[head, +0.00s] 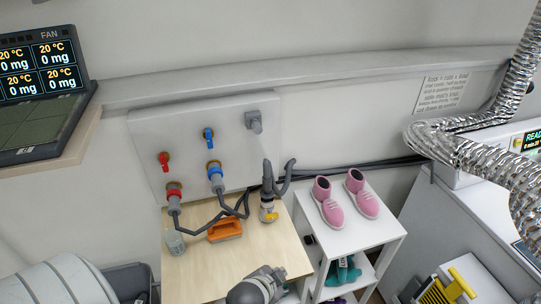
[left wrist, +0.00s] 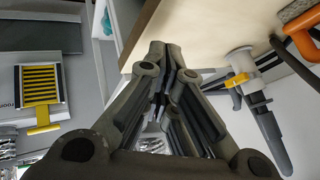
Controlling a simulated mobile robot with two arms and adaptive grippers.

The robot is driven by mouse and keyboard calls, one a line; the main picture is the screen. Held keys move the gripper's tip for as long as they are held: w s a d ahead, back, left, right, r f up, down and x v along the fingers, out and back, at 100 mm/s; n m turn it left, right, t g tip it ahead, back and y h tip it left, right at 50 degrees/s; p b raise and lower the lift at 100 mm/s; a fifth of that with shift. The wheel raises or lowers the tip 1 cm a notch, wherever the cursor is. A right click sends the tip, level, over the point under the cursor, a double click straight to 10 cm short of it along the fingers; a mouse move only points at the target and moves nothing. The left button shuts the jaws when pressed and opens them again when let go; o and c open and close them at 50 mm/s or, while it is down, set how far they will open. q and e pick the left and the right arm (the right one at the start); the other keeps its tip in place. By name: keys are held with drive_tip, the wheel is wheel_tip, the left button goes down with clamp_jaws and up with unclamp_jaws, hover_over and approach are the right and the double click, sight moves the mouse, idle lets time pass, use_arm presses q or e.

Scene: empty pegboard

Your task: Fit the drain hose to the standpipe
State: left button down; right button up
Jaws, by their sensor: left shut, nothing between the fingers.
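The standpipe (head: 267,192), grey with a yellow valve handle, stands upright at the right edge of the wooden worktop. In the left wrist view its white collar and yellow handle (left wrist: 238,79) show to the right of my fingers. A grey hooked hose end (head: 287,172), apparently the drain hose, is right beside the standpipe's top; I cannot tell whether they touch. Dark hoses (head: 385,163) run from there along the wall to the right. My left gripper (head: 262,283) is shut and empty at the worktop's front edge; its fingers (left wrist: 163,75) are apart from the standpipe. My right gripper is not seen.
A wall panel (head: 150,125) holds red (head: 164,161) and blue (head: 209,138) taps with hoses. A white shelf (head: 345,238) with pink shoes (head: 343,200) is close on the right.

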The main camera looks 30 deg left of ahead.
use_arm(q)
drive_tip(key=w+d+r+m+t+h, duration=0.25)
drive_tip(key=w+r+m+t, duration=0.3)
drive_tip(key=w+r, duration=0.3)
drive_tip(key=w+d+r+m+t+h, duration=0.1)
drive_tip(key=w+d+r+m+t, duration=0.25)
drive_tip(key=w+r+m, duration=0.55)
drive_tip(key=d+r+m+h, duration=0.7)
drive_tip(key=r+m+h, duration=0.1)
drive_tip(key=r+m, duration=0.1)
drive_tip(key=d+r+m+g+h, duration=0.1)
drive_tip(key=d+m+g+h, duration=0.2)
drive_tip(key=m, duration=0.4)
drive_tip(key=m+g+y+p, duration=0.1)
drive_tip(key=m+g+y, duration=1.35)
drive_tip(key=m, duration=0.95)
approach(267, 177)
drive_tip(key=s+f+t+y, duration=0.2)
drive_tip(key=f+b, duration=0.1)
drive_tip(key=f, duration=0.1)
drive_tip(key=w+f+b, duration=0.1)
drive_tip(key=f+b, duration=0.1)
drive_tip(key=shift+f, duration=0.1)
drive_tip(key=shift+w+a+f+b, duration=0.15)
drive_tip(key=shift+w+f+b, duration=0.05)
drive_tip(key=shift+f+b, duration=0.2)
